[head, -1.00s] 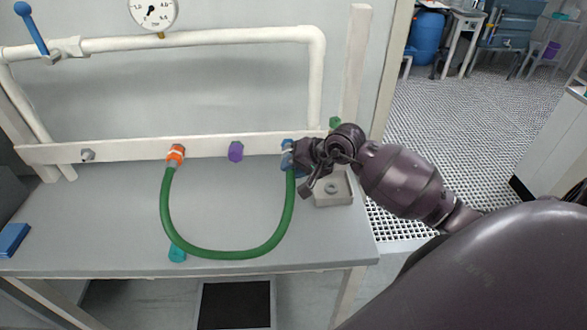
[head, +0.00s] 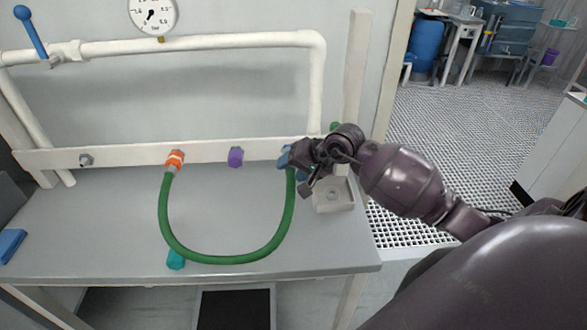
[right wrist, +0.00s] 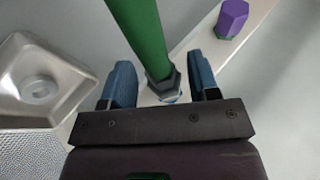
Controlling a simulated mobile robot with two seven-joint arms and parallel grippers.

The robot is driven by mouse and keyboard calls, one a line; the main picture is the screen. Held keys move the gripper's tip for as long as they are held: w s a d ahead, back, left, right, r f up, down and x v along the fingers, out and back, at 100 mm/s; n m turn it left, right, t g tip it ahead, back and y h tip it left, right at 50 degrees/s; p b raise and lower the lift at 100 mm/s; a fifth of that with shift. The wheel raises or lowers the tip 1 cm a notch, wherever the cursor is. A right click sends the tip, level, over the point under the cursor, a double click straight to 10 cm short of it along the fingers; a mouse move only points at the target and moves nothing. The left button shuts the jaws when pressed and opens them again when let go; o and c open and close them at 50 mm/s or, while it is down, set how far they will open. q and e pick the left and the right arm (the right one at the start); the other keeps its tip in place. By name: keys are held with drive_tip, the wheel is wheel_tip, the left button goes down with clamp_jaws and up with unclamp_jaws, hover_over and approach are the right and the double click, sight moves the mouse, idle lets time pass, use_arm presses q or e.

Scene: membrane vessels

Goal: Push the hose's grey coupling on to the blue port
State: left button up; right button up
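The green hose (head: 222,258) hangs in a U in front of the white rail. Its right end goes up to my right gripper (head: 290,158). In the right wrist view the grey coupling (right wrist: 162,84) sits at the hose's end, between the blue fingers of my right gripper (right wrist: 162,86). The fingers are open, with gaps on both sides of the coupling. In the head view my gripper hides the joint. My left gripper is out of view.
The hose's other end is at an orange fitting (head: 175,160) on the rail (head: 120,152). A purple port (head: 236,157) lies between. A grey square fixture (head: 333,196) stands right of my gripper. A teal piece (head: 176,259) and blue block (head: 11,245) are on the bench.

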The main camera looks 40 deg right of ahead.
drive_tip(key=shift+s+r, duration=0.1)
drive_tip(key=v, duration=1)
drive_tip(key=shift+s+r+b, duration=0.15)
drive_tip(key=shift+r+b, duration=0.1)
drive_tip(key=shift+b, duration=0.05)
drive_tip(key=shift+d, duration=0.15)
